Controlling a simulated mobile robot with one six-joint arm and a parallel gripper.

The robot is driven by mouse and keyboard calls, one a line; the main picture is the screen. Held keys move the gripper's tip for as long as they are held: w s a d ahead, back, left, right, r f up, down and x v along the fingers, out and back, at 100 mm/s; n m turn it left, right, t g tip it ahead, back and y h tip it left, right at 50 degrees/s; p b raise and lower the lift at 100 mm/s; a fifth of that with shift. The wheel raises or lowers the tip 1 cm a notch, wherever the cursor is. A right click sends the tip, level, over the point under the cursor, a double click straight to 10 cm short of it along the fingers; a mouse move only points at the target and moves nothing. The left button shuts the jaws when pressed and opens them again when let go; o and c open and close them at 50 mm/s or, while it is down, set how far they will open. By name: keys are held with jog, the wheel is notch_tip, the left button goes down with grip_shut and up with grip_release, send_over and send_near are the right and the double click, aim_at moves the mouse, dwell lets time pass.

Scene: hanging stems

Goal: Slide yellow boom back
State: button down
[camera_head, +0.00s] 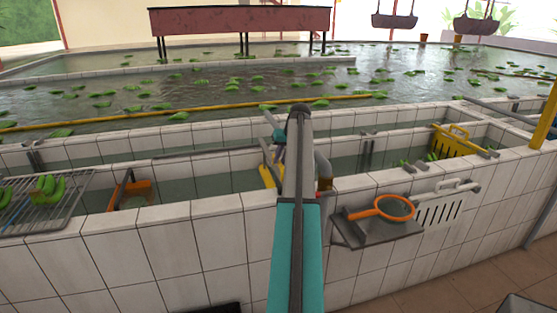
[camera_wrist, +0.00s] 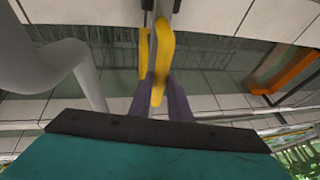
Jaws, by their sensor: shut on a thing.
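The yellow boom (camera_wrist: 163,50) is a bright yellow bar in the wrist view, reaching from a dark bracket at the top edge down between my fingers. My gripper (camera_wrist: 161,98) is shut on its near end, with a dark purple finger on each side. In the head view, a part of the yellow boom (camera_head: 267,175) shows left of my arm, inside the front tiled trough.
An orange piece on a dark bracket (camera_head: 130,192) sits in the trough to the left. A yellow basket (camera_head: 452,141) stands at the right. A dark shelf (camera_head: 375,228) with an orange-rimmed strainer (camera_head: 395,208) juts from the front wall. A long yellow pole (camera_head: 190,114) lies across the pool behind.

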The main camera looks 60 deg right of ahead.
jog(key=c, duration=1.7)
grip_release()
jog(key=shift+s+d, duration=0.3)
jog(key=shift+o, duration=0.3)
jog(key=shift+w+a, duration=0.1)
jog(key=shift+r, duration=0.1)
jog(key=b+v, duration=0.3)
jog(key=v, duration=1)
jog(key=shift+r, duration=0.3)
jog(key=shift+s+a, duration=0.15)
jog(key=shift+s, duration=0.05)
